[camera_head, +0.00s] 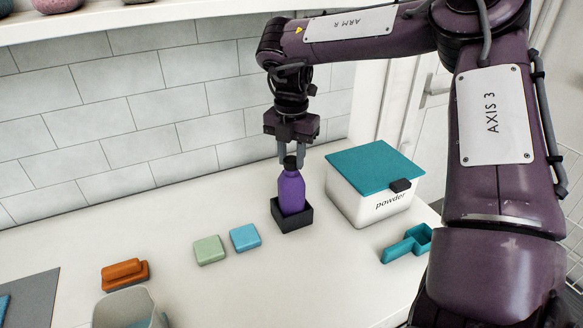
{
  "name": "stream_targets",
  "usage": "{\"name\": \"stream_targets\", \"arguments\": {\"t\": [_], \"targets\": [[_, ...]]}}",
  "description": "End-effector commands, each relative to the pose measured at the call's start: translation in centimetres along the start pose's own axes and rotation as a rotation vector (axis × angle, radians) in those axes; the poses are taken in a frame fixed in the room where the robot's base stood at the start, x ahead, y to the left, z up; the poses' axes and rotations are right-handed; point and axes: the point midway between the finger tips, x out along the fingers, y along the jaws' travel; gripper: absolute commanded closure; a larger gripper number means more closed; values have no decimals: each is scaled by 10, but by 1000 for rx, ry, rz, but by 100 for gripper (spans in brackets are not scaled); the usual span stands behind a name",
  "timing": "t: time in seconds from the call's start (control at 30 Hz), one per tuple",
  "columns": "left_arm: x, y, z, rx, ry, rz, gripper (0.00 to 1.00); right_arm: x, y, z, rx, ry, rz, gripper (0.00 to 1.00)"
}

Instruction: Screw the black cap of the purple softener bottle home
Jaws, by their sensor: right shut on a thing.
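The purple softener bottle (291,190) stands upright in a small black holder (291,219) on the white counter. Its black cap (290,162) is on top of the bottle's neck. My right gripper (291,154) points straight down over the bottle, its grey fingers on either side of the cap and shut on it. Whether the cap sits flush on the neck is too small to tell. My left gripper is not in view.
A white powder box (372,203) with a teal lid stands close to the right of the bottle. A teal scoop (407,244) lies in front of it. Blue (245,237) and green (209,250) blocks, an orange brush-like object (125,274) and a pale container (128,308) are to the left. A tiled wall rises behind.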

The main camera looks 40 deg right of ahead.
Motion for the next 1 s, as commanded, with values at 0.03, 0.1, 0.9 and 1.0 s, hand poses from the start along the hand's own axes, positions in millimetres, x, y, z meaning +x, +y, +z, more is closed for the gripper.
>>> {"name": "stream_targets", "arguments": {"t": [0.03,0.1,0.9,1.0], "targets": [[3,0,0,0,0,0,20,2,0,0,25,1,-1,100],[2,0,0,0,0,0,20,1,0,0,46,2,-2,100],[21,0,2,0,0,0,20,1,0,0,451,0,-2,100],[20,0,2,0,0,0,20,1,0,0,450,1,-3,100]]}}
